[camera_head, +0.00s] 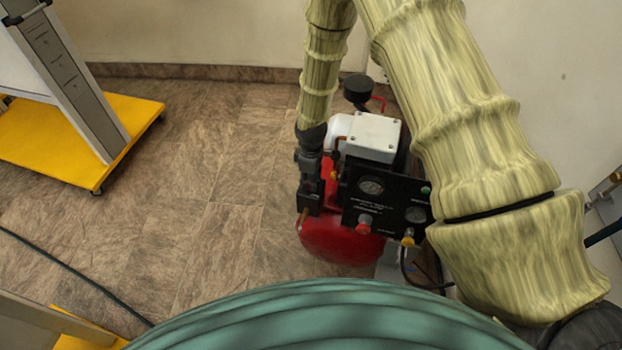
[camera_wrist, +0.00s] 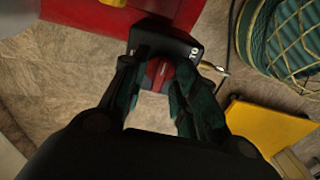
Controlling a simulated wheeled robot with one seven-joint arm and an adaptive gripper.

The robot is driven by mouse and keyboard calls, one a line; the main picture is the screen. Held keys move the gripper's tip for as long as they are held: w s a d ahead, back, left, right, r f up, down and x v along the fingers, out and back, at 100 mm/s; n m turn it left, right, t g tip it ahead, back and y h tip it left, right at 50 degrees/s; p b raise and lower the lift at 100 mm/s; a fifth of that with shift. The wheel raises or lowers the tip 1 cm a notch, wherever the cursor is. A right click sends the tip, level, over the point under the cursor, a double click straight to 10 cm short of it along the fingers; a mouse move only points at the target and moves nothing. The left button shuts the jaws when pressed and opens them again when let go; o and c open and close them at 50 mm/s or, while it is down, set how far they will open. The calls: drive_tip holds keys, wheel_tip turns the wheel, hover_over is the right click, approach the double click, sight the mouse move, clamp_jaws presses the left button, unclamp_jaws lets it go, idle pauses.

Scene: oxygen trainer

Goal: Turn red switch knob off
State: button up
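The red switch knob (camera_wrist: 158,74) shows in the wrist view, on a black switch box (camera_wrist: 184,44) with white lettering at its right end. My gripper (camera_wrist: 154,82) has its two fingers apart, one on each side of the knob. Whether either finger touches the knob is unclear. In the head view my gripper (camera_head: 309,192) points down at the left side of the red compressor (camera_head: 335,242). There the arm and gripper hide the switch knob.
A white box (camera_head: 372,135) tops the compressor, with a round black part (camera_head: 357,88) behind. A yellow wheeled base (camera_head: 60,140) stands at the left. Tiled floor (camera_head: 215,190) between them is clear. A dark cable (camera_head: 75,275) crosses the floor.

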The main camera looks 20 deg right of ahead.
clamp_jaws()
drive_tip(key=shift+n, duration=0.3)
drive_tip(key=n+p, duration=0.1)
drive_tip(key=n, duration=0.2)
drive_tip(key=shift+r+n, duration=0.1)
drive_tip(key=shift+n, duration=0.2)
drive_tip(key=n+p, duration=0.1)
drive_tip(key=n, duration=0.3)
drive_tip(key=shift+n, duration=0.3)
drive_tip(key=n+p, duration=0.1)
drive_tip(key=n, duration=0.3)
drive_tip(key=shift+n, duration=0.3)
drive_tip(key=shift+n+p, duration=1.05)
drive_tip(key=shift+n, duration=1.15)
